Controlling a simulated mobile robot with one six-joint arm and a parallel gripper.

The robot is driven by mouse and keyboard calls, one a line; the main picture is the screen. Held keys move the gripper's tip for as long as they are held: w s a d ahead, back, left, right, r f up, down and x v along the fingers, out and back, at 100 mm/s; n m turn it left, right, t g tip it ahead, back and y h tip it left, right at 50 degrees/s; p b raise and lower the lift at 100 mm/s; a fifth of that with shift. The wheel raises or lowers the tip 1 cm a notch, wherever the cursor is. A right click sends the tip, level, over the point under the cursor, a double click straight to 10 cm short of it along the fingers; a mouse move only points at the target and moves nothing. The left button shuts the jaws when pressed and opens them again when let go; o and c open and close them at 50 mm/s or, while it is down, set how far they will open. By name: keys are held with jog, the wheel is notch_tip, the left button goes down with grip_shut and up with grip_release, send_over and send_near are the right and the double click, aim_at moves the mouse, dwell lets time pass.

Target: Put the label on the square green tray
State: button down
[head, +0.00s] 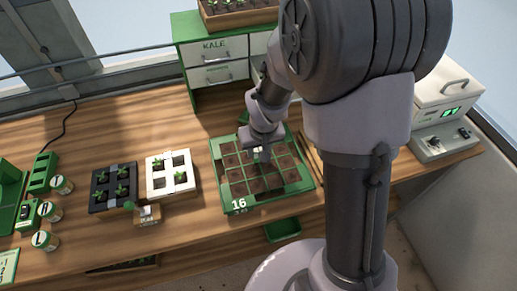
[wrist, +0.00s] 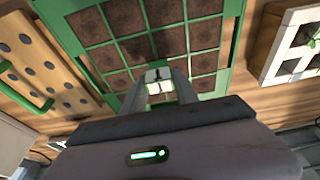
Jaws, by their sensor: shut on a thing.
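The square green tray (head: 228,208) lies on the wooden bench, marked 16 at its front corner, with brown soil in its cells. Its green grid (wrist: 131,37) fills the upper middle of the wrist view. My gripper (head: 262,154) is over the tray's middle in the head view. In the wrist view my gripper (wrist: 159,76) is shut on a small whitish piece, the label (wrist: 159,87), seen between the fingertips against the tray. Its face cannot be read. I cannot tell whether it touches the tray.
A white four-cell tray (head: 154,184) and a black seedling tray (head: 97,200) stand to the left. A green drawer cabinet (head: 190,64) stands behind. A holed wooden board (wrist: 40,70) lies beside the green tray.

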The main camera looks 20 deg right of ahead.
jog(key=c, duration=0.9)
grip_release()
jog(key=shift+c, duration=0.2)
jog(key=shift+r+p, duration=0.3)
jog(key=shift+p, duration=0.1)
jog(key=s+p+v, duration=0.1)
jog(key=p+v, duration=0.3)
jog(key=v, duration=1.2)
jog(key=s+a+r+m+t+y, duration=0.1)
jog(key=s+a+r+m, duration=0.1)
jog(key=s+r, duration=0.3)
jog(key=s+a+r+m+t+y, duration=0.1)
jog(key=s+r, duration=0.3)
jog(key=s, duration=0.5)
jog(key=shift+a+r+m+t, duration=0.35)
jog(key=shift+m+t, duration=0.05)
jog(key=shift+m, duration=0.3)
jog(key=shift+s+f+b, duration=0.1)
jog(key=shift+b, duration=0.25)
